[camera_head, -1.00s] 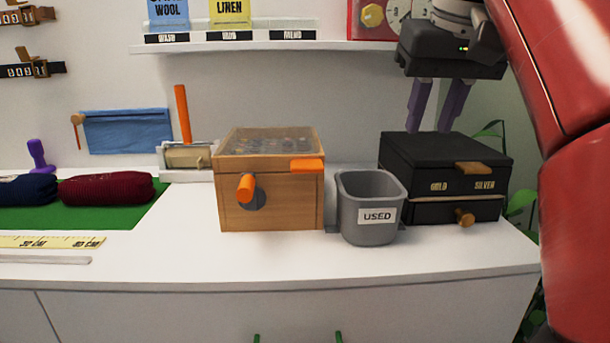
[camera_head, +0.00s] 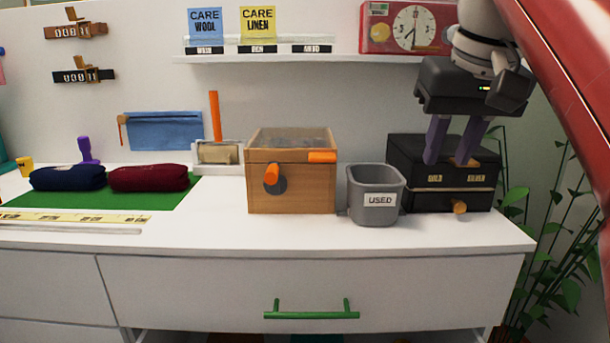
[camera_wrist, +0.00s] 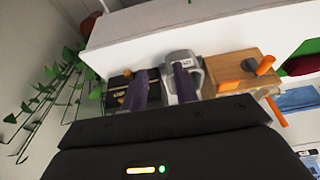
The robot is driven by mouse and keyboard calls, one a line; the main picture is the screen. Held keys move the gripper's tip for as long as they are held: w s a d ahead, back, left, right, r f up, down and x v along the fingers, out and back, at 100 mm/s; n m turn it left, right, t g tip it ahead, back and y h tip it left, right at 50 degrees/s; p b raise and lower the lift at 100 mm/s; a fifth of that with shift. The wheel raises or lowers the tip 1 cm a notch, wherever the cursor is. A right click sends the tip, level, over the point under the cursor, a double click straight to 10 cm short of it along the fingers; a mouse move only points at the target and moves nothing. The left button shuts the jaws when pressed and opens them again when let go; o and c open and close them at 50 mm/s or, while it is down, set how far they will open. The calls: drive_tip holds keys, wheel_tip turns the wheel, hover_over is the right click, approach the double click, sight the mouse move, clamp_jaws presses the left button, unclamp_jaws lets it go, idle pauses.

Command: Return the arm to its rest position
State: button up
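My gripper (camera_head: 452,158) hangs at the right of the head view, its two purple fingers pointing down in front of the black box (camera_head: 440,198). The fingers are spread apart with nothing between them. In the wrist view my gripper (camera_wrist: 161,85) shows the same gap between the fingertips, with the counter beyond. My red arm (camera_head: 565,90) runs down the right edge of the head view.
A grey "USED" bin (camera_head: 376,180) and a wooden box (camera_head: 292,190) with orange handles stand left of the black box. A shelf (camera_head: 300,58) holds care cards and a clock (camera_head: 412,27). A plant (camera_head: 565,220) grows at right. A drawer has a green handle (camera_head: 311,315).

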drive_tip(key=s+a+f, duration=0.1)
drive_tip(key=s+f, duration=0.2)
drive_tip(key=f, duration=0.8)
drive_tip(key=s+f, duration=0.4)
drive_tip(key=f, duration=0.7)
drive_tip(key=s+a+f+t, duration=0.1)
drive_tip(key=s+f, duration=0.2)
drive_tip(key=f, duration=0.8)
drive_tip(key=shift+s+a, duration=0.3)
drive_tip(key=shift+s, duration=0.05)
drive_tip(key=shift+a+r, duration=0.1)
